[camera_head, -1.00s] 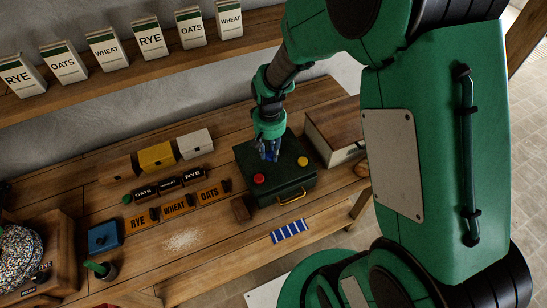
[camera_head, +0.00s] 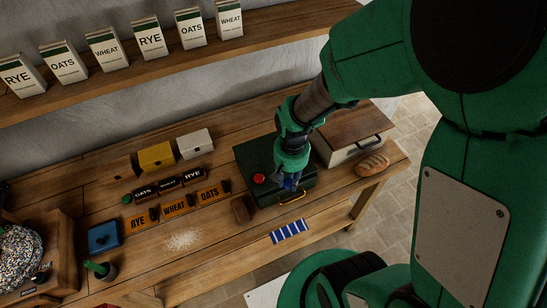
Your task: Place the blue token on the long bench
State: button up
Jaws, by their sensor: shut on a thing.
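My gripper (camera_head: 290,182) is shut on the blue token (camera_head: 291,185), of which only a small blue part shows between the fingers. In the picture it is over the right front part of a dark green box (camera_head: 262,196). I cannot tell how high the token is above the box lid. A red token (camera_head: 259,179) shows on the lid to the left of my gripper. The long bench (camera_head: 210,226) is the wooden surface under the box, with bare wood along its front.
A bread loaf (camera_head: 372,165) and a wood-topped cream box (camera_head: 350,142) stand right. A brown block (camera_head: 241,209), orange labelled bins (camera_head: 177,206) and a blue box (camera_head: 103,237) stand left.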

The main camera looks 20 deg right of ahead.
jog(key=w, duration=0.5)
jog(key=w+d+f, duration=0.1)
jog(key=w, duration=0.4)
jog(key=w+d, duration=0.1)
jog(key=w, duration=0.5)
jog(key=shift+f+b, duration=0.25)
jog(key=shift+b, duration=0.15)
jog(key=shift+f, duration=1.75)
jog(key=shift+f+b, duration=0.15)
jog(key=shift+b, duration=0.2)
jog(key=o, duration=0.8)
notch_tip(320, 180, up, 12)
jog(key=shift+r+p, duration=0.15)
jog(key=shift+p, duration=0.6)
